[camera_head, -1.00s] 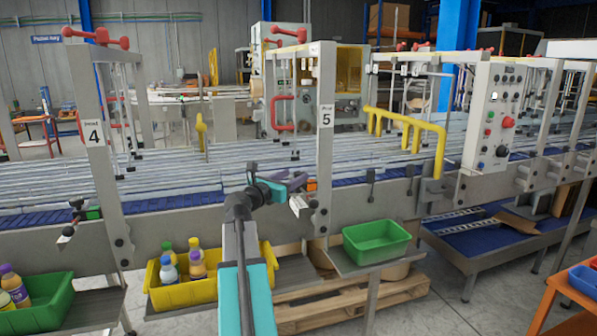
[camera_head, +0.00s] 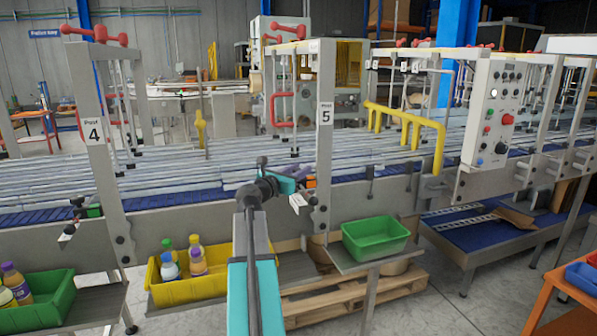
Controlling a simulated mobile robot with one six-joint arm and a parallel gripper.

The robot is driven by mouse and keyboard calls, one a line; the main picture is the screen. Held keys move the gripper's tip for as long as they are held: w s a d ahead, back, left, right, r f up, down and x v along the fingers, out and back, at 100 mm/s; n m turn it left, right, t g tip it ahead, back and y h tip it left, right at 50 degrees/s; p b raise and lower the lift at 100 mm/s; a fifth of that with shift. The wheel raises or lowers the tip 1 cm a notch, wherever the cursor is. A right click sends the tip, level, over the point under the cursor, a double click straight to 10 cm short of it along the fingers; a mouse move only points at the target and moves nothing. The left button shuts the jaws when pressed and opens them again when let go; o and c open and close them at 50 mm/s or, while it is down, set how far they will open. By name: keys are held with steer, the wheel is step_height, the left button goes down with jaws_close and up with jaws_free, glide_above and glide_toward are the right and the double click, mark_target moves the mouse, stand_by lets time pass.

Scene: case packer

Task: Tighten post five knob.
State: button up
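Post five (camera_head: 324,150) is a grey upright with a "5" label at the conveyor's near side. Small dark round knobs (camera_head: 314,201) sit low on it, beside a pale bracket block (camera_head: 298,203) and a small orange part (camera_head: 310,183). A red handled knob (camera_head: 288,31) tops the same post. I cannot tell from the view which is the task's knob. My gripper (camera_head: 303,173), teal and purple, is at the post's left side, just above the pale block. My wrist partly hides its fingers; contact and finger opening cannot be made out.
Post four (camera_head: 95,150) stands left with a similar bracket. A yellow bin (camera_head: 185,290) with bottles, a green bin (camera_head: 375,240) and another green bin (camera_head: 45,305) sit below the conveyor (camera_head: 180,180). A yellow rail (camera_head: 410,115) and control panel (camera_head: 495,115) stand right.

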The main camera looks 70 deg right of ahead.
steer(key=shift+w+g, duration=0.1)
steer(key=shift+g, duration=0.2)
steer(key=shift+c, duration=0.3)
steer(key=shift+d+m+g, duration=0.1)
steer(key=shift+m+g, duration=0.2)
steer(key=shift+m, duration=0.1)
steer(key=shift+m+g+y+b, duration=0.35)
steer(key=shift+m+g+y, duration=0.2)
steer(key=shift+g, duration=0.35)
steer(key=shift+m+g+y, duration=0.75)
steer(key=shift+m+g, duration=0.4)
steer(key=shift+g, duration=0.35)
steer(key=shift+m+g+y, duration=0.3)
steer(key=shift+g, duration=0.1)
steer(key=o, duration=1.1)
steer(key=shift+c, duration=0.2)
